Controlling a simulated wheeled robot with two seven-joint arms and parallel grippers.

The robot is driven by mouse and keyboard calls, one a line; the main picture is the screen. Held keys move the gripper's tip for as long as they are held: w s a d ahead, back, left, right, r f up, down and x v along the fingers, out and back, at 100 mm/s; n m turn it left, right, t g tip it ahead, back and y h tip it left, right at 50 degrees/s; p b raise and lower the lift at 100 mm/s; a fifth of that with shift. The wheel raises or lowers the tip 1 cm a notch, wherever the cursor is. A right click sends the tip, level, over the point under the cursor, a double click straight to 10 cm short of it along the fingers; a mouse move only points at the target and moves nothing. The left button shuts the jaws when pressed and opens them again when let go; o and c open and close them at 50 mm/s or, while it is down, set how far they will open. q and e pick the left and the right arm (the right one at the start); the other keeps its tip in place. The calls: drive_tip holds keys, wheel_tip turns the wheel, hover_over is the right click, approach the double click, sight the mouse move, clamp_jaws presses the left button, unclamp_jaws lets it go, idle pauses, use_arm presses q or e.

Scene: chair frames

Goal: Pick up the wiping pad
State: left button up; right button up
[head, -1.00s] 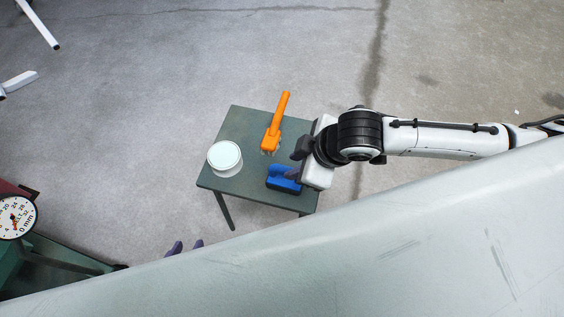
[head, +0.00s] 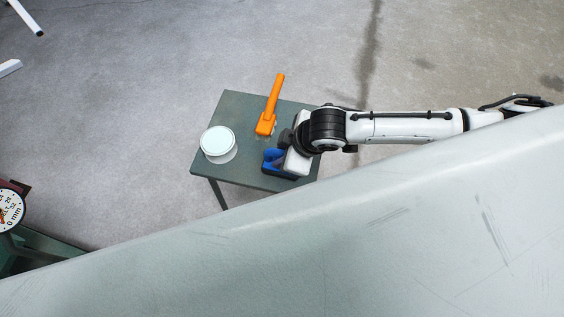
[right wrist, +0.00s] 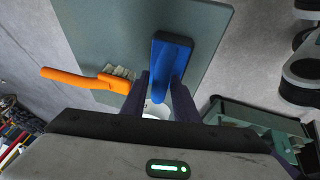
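The wiping pad, a blue block with a raised blue handle (head: 272,158), lies on the small green table (head: 235,108) near its front right corner. It also shows in the right wrist view (right wrist: 172,52). My right gripper (head: 280,147) is at the pad, coming from the right and covering part of it. In the right wrist view its two dark fingers (right wrist: 160,82) are apart, with the near end of the blue pad between them. Contact with the pad is not clear. My left gripper is not in view.
An orange-handled brush (head: 271,105) lies behind the pad on the table. A round white container (head: 218,144) stands at the table's left. A dial gauge (head: 10,208) is at the left edge. Open concrete floor surrounds the table.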

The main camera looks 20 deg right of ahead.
clamp_jaws()
wheel_tip(320, 180, up, 9)
drive_tip(key=shift+r+p, duration=0.1)
drive_tip(key=shift+p, duration=1.1)
drive_tip(key=shift+r, duration=0.45)
